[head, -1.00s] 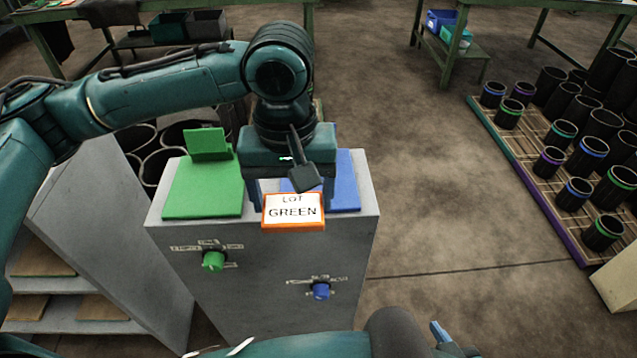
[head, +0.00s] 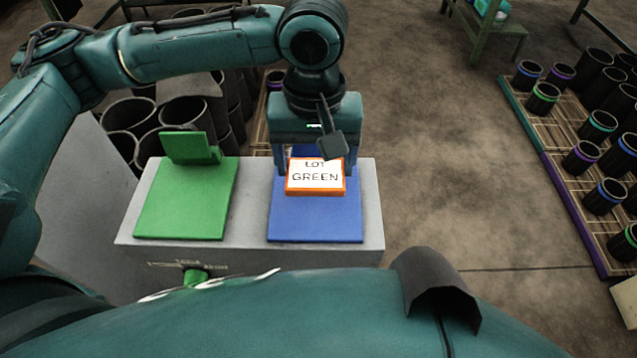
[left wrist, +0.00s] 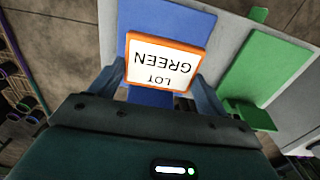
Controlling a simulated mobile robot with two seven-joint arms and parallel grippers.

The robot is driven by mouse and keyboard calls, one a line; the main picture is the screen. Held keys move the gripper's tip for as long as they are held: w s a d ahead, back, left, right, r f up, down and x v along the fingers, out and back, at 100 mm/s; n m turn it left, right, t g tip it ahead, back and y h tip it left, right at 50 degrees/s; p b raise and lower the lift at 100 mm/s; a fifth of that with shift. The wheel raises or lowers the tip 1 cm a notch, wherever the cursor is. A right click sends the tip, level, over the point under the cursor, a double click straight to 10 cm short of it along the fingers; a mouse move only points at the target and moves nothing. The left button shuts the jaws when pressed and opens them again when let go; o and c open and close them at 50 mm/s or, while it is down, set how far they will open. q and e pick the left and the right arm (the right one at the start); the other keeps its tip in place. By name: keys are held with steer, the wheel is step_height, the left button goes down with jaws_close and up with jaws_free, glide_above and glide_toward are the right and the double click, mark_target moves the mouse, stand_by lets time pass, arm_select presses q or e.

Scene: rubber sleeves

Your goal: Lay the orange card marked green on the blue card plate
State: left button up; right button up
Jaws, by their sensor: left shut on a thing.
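The orange-edged card (head: 316,178) has a white face that reads "LOT GREEN". My left gripper (head: 316,172) is shut on it; the fingers show on both sides of the card. In the head view the card is over the blue card plate (head: 315,228). In the left wrist view the card (left wrist: 163,62) also appears over the blue plate (left wrist: 150,15), between the fingers. I cannot tell whether the card touches the plate. The green card plate (head: 183,212), with its upright back piece, is to the left on the same grey cabinet. My right gripper is not in view.
The grey cabinet top (head: 252,222) has a narrow bare strip between the plates. A green knob (head: 195,276) is on its front. Dark cylinders (head: 130,116) stand behind it at left. A rack of banded black sleeves (head: 585,155) is at right, with bare floor between.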

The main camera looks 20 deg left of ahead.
mark_target(316, 200)
arm_select(q)
steer(key=shift+f, duration=3.25)
steer(key=o, duration=1)
steer(key=shift+f, duration=0.15)
step_height(316, 200, up, 12)
steer(key=shift+r+p, duration=0.15)
steer(key=shift+p, duration=0.25)
steer(key=shift+s, duration=0.1)
